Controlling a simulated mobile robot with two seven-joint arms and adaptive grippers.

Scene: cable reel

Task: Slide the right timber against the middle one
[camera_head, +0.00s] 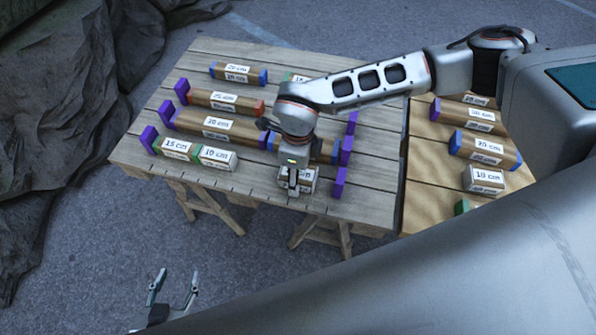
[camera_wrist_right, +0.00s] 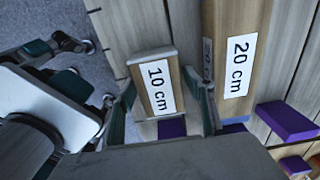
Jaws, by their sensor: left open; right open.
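The right timber, a short pale piece labelled 10 cm (camera_head: 308,180), lies in the table's front row, partly hidden by my right gripper (camera_head: 294,187). The wrist view shows this timber (camera_wrist_right: 153,85) between the two open fingers of my right gripper (camera_wrist_right: 163,108). I cannot tell whether either finger touches it. The middle timber, also labelled 10 cm (camera_head: 218,157), lies to its left across a gap. It sits beside the green-ended 15 cm timber (camera_head: 177,148). My left gripper (camera_head: 172,282) is open and empty, low at the left, off the table.
A purple stop (camera_head: 339,184) stands right of the right timber, and another (camera_head: 148,139) at the row's left end. A 20 cm timber (camera_wrist_right: 236,50) lies close beside the right gripper. A side table (camera_head: 425,180) at right holds more timbers.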

